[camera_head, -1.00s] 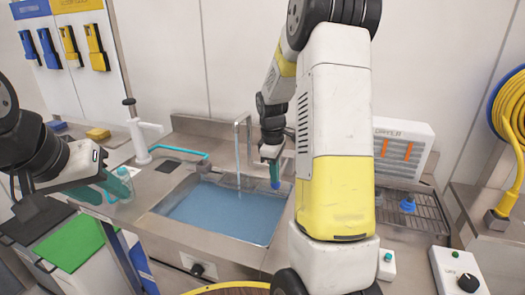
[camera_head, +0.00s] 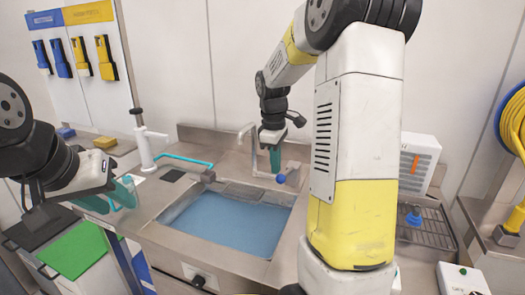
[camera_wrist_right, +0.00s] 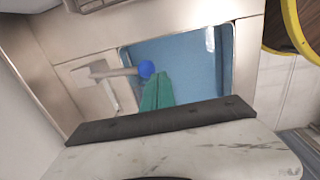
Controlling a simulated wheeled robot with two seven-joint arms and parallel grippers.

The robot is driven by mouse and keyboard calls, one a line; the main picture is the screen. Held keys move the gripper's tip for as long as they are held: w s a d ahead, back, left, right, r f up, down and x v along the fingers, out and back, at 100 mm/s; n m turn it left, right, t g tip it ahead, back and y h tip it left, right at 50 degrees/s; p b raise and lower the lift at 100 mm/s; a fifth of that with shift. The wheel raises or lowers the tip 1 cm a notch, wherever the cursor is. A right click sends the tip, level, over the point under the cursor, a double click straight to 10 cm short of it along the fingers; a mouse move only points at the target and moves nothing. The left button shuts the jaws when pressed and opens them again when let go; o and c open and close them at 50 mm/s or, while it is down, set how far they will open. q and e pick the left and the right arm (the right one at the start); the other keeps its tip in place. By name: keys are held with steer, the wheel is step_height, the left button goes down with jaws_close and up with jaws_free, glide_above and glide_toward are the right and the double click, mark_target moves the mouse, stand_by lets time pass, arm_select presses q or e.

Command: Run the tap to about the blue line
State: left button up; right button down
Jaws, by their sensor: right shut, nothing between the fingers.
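The tap (camera_head: 254,150) is a slim grey spout standing behind the sink (camera_head: 187,191). Blue water (camera_head: 235,222) lies in the basin; no stream shows falling from the spout. I cannot make out a blue line on the basin wall. The tap's lever ends in a blue ball knob (camera_head: 281,179), also seen in the right wrist view (camera_wrist_right: 146,69). My right gripper (camera_head: 275,165) is shut and empty, its green fingertips (camera_wrist_right: 157,92) close beside the knob; I cannot tell whether they touch it. My left gripper (camera_head: 112,197) is open at the left of the counter.
A grey nozzle on a teal hose (camera_head: 185,160) lies behind the sink's left side. A dryer box (camera_head: 417,160) and a rack (camera_head: 428,228) with a blue cup-shaped part (camera_head: 414,216) stand to the right. A dark knob (camera_head: 198,281) is on the sink front.

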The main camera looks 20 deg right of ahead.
steer(key=r, duration=0.5)
steer(key=shift+s+a+r, duration=0.15)
steer(key=shift+s+a, duration=0.05)
steer(key=shift+s, duration=0.05)
steer(key=s+a+r+m+t+y, duration=0.1)
steer(key=s+a+m+t, duration=0.1)
steer(key=s, duration=0.5)
steer(key=s+a+r+m+t+y, duration=0.1)
steer(key=s+a+r+m+t, duration=0.1)
steer(key=s+a+m, duration=0.2)
steer(key=s+a+r+m+t+y, duration=0.1)
steer(key=s+m, duration=0.3)
steer(key=s, duration=0.6)
steer(key=shift+a+r+t, duration=0.3)
steer(key=shift+a+t, duration=0.1)
steer(key=shift+a, duration=0.5)
steer(key=shift+w+r, duration=0.1)
